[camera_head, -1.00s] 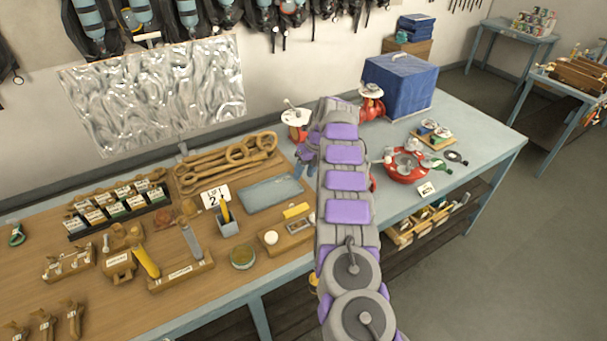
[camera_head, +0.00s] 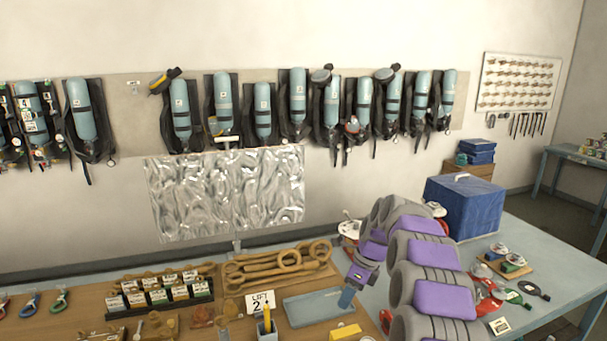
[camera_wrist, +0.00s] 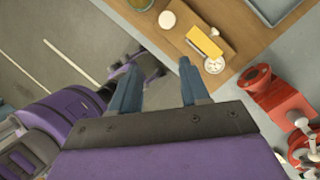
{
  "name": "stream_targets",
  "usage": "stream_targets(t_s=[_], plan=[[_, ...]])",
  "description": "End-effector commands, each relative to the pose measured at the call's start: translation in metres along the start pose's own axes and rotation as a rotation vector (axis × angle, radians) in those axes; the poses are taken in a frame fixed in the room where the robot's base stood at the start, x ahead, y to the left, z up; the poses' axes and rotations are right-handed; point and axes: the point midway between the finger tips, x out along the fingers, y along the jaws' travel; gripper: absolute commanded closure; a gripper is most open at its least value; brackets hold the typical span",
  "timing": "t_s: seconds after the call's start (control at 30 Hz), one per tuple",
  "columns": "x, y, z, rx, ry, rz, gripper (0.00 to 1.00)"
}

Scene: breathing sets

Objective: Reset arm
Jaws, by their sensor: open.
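My arm (camera_head: 435,262), grey with purple pads, reaches over the workbench in the head view. Its far end bends toward the bench near the blue-grey tray. My gripper (camera_wrist: 157,85) shows in the wrist view with two blue fingers spread apart and nothing between them.
The workbench (camera_head: 85,335) carries a blue-grey tray (camera_head: 318,308), wooden wrench shapes (camera_head: 275,265) and a blue box (camera_head: 463,207). Red valve parts (camera_wrist: 280,100) sit close to the gripper's right. Air cylinders (camera_head: 180,108) hang on the wall. Open floor (camera_wrist: 60,45) lies left of the bench edge.

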Motion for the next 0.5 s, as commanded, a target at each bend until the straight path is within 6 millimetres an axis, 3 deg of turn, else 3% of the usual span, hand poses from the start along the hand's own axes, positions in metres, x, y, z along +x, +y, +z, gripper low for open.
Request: stream_targets(t_s=[0.27,0.5], plan=[[-0.006,0.078,-0.013,-0.398,0.035,0.025,0.54],[-0.003,0.149,-0.039,-0.737,0.081,0.057,0.54]])
